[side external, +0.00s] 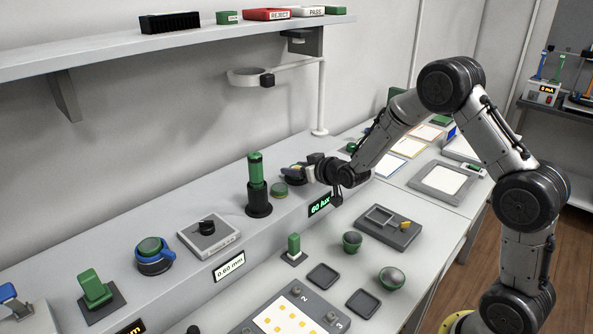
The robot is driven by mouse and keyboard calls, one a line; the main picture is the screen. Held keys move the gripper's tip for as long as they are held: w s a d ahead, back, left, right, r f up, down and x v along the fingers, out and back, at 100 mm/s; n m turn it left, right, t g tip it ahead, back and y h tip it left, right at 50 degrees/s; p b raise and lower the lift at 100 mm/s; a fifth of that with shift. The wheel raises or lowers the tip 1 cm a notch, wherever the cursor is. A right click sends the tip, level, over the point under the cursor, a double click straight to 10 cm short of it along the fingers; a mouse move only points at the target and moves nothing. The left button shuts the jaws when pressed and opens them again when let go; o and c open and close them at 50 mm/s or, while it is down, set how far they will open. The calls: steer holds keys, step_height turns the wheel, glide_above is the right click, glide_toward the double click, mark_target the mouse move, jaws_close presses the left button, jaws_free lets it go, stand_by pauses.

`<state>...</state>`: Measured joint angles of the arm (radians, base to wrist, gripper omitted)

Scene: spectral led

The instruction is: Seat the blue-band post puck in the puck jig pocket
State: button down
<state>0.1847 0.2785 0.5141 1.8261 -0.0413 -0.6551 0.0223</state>
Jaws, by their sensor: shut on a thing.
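My gripper (292,171) is at the end of the arm, over the raised back ledge, with its fingers pointing left. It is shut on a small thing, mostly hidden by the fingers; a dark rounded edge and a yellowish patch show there. I cannot make out a blue band on it. A low green and tan round piece (279,191) sits on the ledge just below and left of the fingertips. A dark grey block with a square recess and a yellow part (376,235), which looks like the puck jig, lies on the lower bench, right of and below the gripper.
A tall green and black cylinder (257,185) stands close left of my gripper. Two green-sided round pieces (352,242) (391,279) and a green block on a base (294,244) stand on the lower bench. A ring stand (321,95) rises behind.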

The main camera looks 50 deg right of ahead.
mark_target(296, 167)
steer(key=shift+r, duration=0.5)
step_height(296, 167, up, 2)
steer(key=shift+r, duration=0.1)
steer(key=w+r+v, duration=0.1)
steer(key=r+v, duration=0.2)
steer(key=v, duration=1.3)
steer(key=shift+s+r, duration=0.2)
steer(key=shift+r, duration=0.05)
steer(key=shift+a, duration=0.1)
steer(key=c, duration=0.8)
jaws_free()
jaws_close()
